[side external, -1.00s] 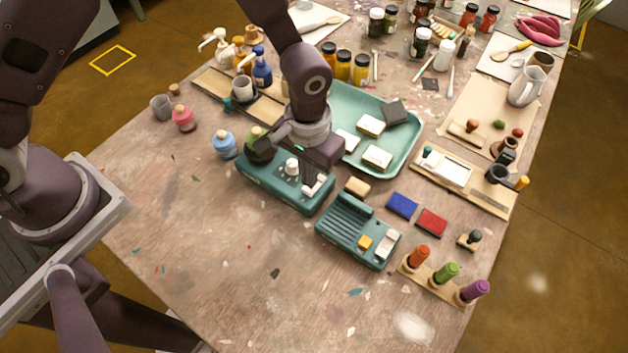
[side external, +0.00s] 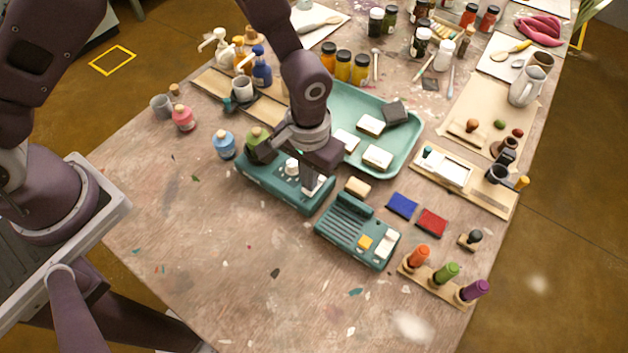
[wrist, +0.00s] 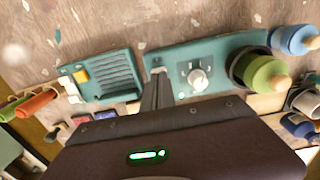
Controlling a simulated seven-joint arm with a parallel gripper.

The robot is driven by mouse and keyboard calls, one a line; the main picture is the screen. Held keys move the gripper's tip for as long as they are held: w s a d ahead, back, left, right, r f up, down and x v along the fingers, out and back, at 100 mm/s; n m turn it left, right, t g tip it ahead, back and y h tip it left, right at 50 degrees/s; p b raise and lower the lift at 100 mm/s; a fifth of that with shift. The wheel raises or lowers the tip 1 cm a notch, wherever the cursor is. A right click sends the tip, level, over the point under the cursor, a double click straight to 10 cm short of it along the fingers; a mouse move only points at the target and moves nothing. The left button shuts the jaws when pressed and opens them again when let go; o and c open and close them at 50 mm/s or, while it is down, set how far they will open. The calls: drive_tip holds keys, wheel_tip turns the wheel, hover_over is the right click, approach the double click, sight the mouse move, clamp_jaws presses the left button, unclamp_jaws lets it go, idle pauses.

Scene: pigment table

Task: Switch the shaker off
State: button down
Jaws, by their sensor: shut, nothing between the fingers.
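The shaker (side external: 262,184) is a teal box with a green bottle (side external: 257,140) at its left end, a white knob (side external: 291,167) in the middle and a pale switch at its right end. In the wrist view, the shaker (wrist: 215,50) shows the white knob (wrist: 197,79) and the green bottle (wrist: 262,75). My gripper (wrist: 157,76) is shut and empty, pointing down at the switch end. Its fingertips look at or just above the switch; I cannot tell whether they touch. The fingers partly hide the switch, so its position is unclear.
A second teal device (side external: 345,228) with slats, a yellow button and a white switch stands close to the right. A blue bottle (side external: 224,145) is at the left. A teal tray (side external: 412,150) with pale blocks lies behind.

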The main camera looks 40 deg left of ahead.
drive_tip(key=shift+f, duration=0.45)
drive_tip(key=shift+r, duration=3.5)
drive_tip(key=s+a+r+t, duration=0.1)
drive_tip(key=a+r, duration=0.4)
drive_tip(key=r, duration=0.4)
drive_tip(key=s+a+r+t, duration=0.15)
drive_tip(key=a+r, duration=0.25)
drive_tip(key=r, duration=0.4)
drive_tip(key=s+a+r+t, duration=0.1)
drive_tip(key=s+a+r, duration=0.2)
drive_tip(key=s, duration=0.4)
drive_tip(key=s+a+r+t, duration=0.2)
drive_tip(key=s+a+r, duration=0.2)
drive_tip(key=s+a, duration=0.2)
drive_tip(key=shift+s, duration=0.7)
